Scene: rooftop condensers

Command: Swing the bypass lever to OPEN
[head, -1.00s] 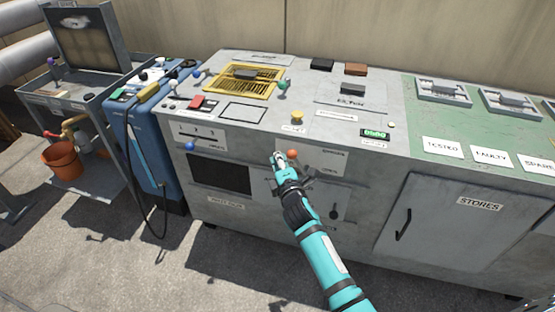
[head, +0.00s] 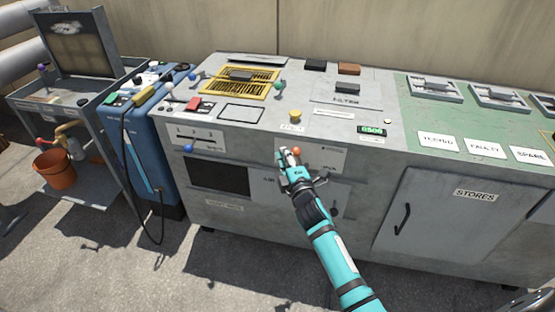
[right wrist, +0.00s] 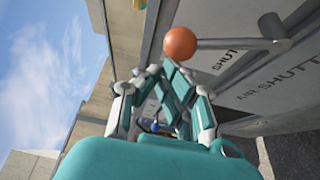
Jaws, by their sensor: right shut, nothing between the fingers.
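A lever with an orange ball knob (head: 297,151) sticks out from the front of the grey cabinet. In the right wrist view the knob (right wrist: 180,43) is close, on a thin metal rod (right wrist: 240,43). Plates behind it read "SHUT" and "AIR SHUTT…"; the word BYPASS is not readable. My right gripper (head: 287,154) is at the cabinet front, just left of the knob. Its fingers (right wrist: 165,75) are shut and empty, beside the knob, not around it; I cannot tell if they touch. My left gripper is not in view.
A blue-knobbed lever (head: 188,148) is on the front at left, by a 1-2-3 plate. A green knob (head: 279,85) and yellow button (head: 295,114) are on top. The STORES door (head: 440,225) is at right. A cart (head: 85,100) and blue unit (head: 150,150) stand left.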

